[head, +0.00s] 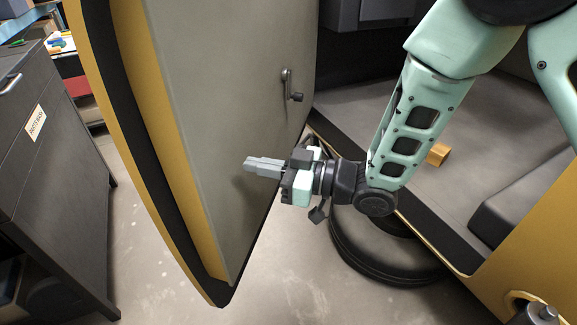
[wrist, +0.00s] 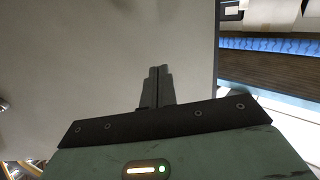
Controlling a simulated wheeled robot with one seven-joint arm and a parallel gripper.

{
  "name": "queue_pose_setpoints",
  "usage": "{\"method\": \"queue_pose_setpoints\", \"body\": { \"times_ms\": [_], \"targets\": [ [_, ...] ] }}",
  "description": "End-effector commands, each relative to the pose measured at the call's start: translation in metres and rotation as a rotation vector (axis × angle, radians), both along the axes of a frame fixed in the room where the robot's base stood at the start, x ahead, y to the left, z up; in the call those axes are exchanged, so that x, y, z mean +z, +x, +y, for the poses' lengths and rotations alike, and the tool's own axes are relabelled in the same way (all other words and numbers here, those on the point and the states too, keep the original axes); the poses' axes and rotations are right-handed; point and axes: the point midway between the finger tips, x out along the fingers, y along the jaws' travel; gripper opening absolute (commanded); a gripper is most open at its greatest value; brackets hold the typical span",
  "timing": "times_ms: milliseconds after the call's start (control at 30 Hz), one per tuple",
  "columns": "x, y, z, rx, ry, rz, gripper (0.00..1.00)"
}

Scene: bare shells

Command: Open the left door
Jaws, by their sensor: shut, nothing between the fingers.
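The left door (head: 225,110) stands swung open at the left of the head view. Its grey inner panel faces me and its yellow edge (head: 165,140) points left. A small crank handle (head: 289,84) sits on the panel. My gripper (head: 250,165) is shut and empty, in front of the lower part of the inner panel, its fingers pointing left. Whether the fingertips touch the panel I cannot tell. In the wrist view the shut fingers (wrist: 158,75) point at the grey panel (wrist: 90,60), which fills the left and middle.
A dark cabinet (head: 50,150) stands left of the door, with a floor gap between them. A round black tire (head: 375,250) lies below my arm. The vehicle's grey floor (head: 365,105) holds a small orange block (head: 438,154). Concrete floor (head: 270,295) is clear in front.

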Motion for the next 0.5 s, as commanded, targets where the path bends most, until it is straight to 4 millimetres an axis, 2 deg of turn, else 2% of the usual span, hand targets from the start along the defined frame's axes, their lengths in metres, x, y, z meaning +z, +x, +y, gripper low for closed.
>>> {"method": "queue_pose_setpoints", "body": {
  "times_ms": [33, 200, 500],
  "targets": [
    [0.001, 0.001, 0.01, 0.003, 0.0, -0.001, 0.0],
    [0.0, 0.006, 0.03, 0.0, -0.001, 0.0, 0.0],
    [0.0, 0.008, 0.04, -0.001, -0.001, -0.001, 0.0]
  ]
}}
